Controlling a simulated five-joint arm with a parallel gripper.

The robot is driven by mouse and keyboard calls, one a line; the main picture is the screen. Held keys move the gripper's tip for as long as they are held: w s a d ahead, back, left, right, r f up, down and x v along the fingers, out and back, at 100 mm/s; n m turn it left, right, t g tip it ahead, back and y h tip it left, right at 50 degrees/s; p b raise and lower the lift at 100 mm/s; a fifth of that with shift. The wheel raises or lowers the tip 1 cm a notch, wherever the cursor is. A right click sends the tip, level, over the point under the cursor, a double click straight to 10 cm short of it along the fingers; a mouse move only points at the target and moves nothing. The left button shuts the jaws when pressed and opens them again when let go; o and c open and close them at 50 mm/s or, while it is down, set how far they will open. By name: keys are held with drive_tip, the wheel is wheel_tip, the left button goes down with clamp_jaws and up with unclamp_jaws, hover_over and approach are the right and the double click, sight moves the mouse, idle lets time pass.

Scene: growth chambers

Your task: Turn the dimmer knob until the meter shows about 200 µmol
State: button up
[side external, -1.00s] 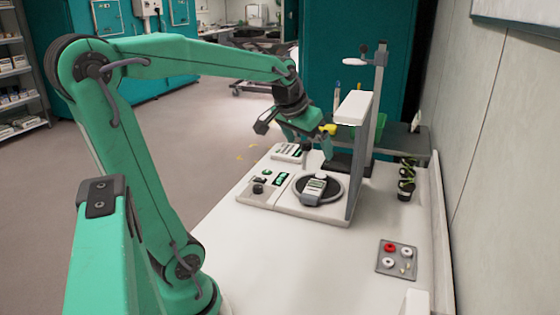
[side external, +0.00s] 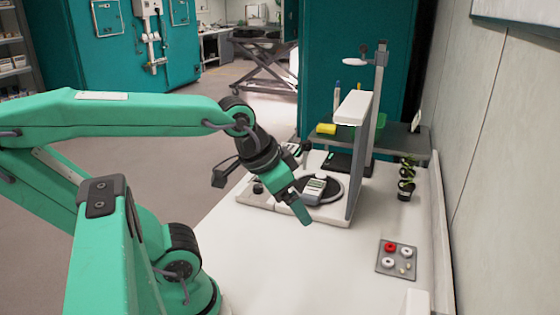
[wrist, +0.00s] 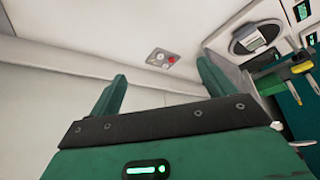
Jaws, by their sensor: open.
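The dimmer knob (side external: 257,188) is a small black knob on a light control box (side external: 243,196) at the left of the lamp stand. My gripper hides part of that box.
The lamp stand's upright panel (side external: 363,175) and white lamp head (side external: 353,107) rise right of the meter. A grey tray (side external: 384,268) with red and white round pieces lies at front right. A yellow block (side external: 326,129) sits on the back shelf.

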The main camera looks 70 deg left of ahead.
drive_tip(key=shift+w+a, duration=0.1)
drive_tip(key=c, duration=0.3)
drive_tip(key=shift+w+a+r+n, duration=0.1)
drive_tip(key=shift+w+a+n, duration=0.1)
drive_tip(key=shift+n, duration=0.1)
drive_tip(key=shift+c, duration=1.3)
drive_tip(key=w+a+f+n+g+y, duration=0.1)
drive_tip(key=w+a+n+g, duration=0.1)
drive_tip(key=w+a+n, duration=0.55)
drive_tip(key=w+a+n+g, duration=0.15)
drive_tip(key=a+n, duration=0.25)
drive_tip(key=a, duration=0.6)
drive_tip(key=a+f+n, duration=0.3)
drive_tip(key=a+f, duration=0.1)
drive_tip(key=a, duration=0.3)
drive_tip(key=s+a+f+n+g, duration=0.1)
drive_tip(key=a+f+n, duration=0.3)
drive_tip(key=a, duration=0.3)
drive_tip(key=s+a+f+n+g+h, duration=0.1)
drive_tip(key=a+f+n, duration=0.3)
drive_tip(key=a, duration=0.3)
drive_tip(key=shift+s+a, duration=0.2)
drive_tip(key=shift+s+a+f+n, duration=0.1)
drive_tip(key=shift+a+f+n, duration=0.1)
drive_tip(key=shift+n, duration=0.05)
drive_tip(key=shift+f, duration=0.1)
